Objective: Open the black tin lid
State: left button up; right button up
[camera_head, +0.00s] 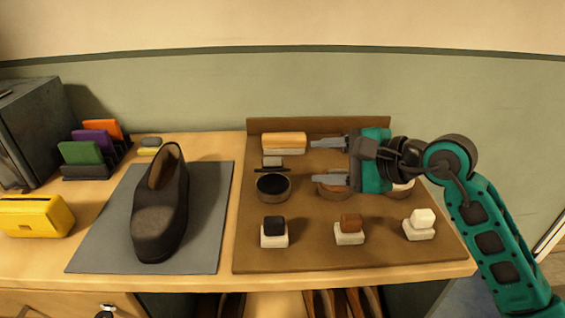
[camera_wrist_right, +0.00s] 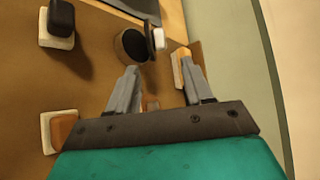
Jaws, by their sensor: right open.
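The black tin (camera_head: 272,188) sits on the brown board, round with dark contents or top showing inside a tan wall; it also shows in the wrist view (camera_wrist_right: 129,46). Its lid (camera_head: 272,169) stands steeply tilted at the tin's back edge, seen nearly edge-on, with a pale knob (camera_wrist_right: 159,39) facing away from the tin. My right gripper (camera_head: 316,161) is open and empty, its fingers pointing left, to the right of the lid and apart from it; the fingers also show in the wrist view (camera_wrist_right: 161,66).
A wood-backed brush (camera_head: 284,139) lies behind the lid. A brown tin (camera_head: 331,190) is partly hidden by my gripper. Black (camera_head: 274,228), brown (camera_head: 351,222) and white (camera_head: 423,218) blocks stand in front. A dark shoe (camera_head: 160,215) rests on a grey mat (camera_head: 204,240) at left.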

aim_at(275, 162)
jog(key=x, duration=1)
jog(key=shift+w+a+f, duration=0.15)
jog(key=shift+a, duration=0.15)
jog(key=shift+c, duration=0.2)
grip_shut()
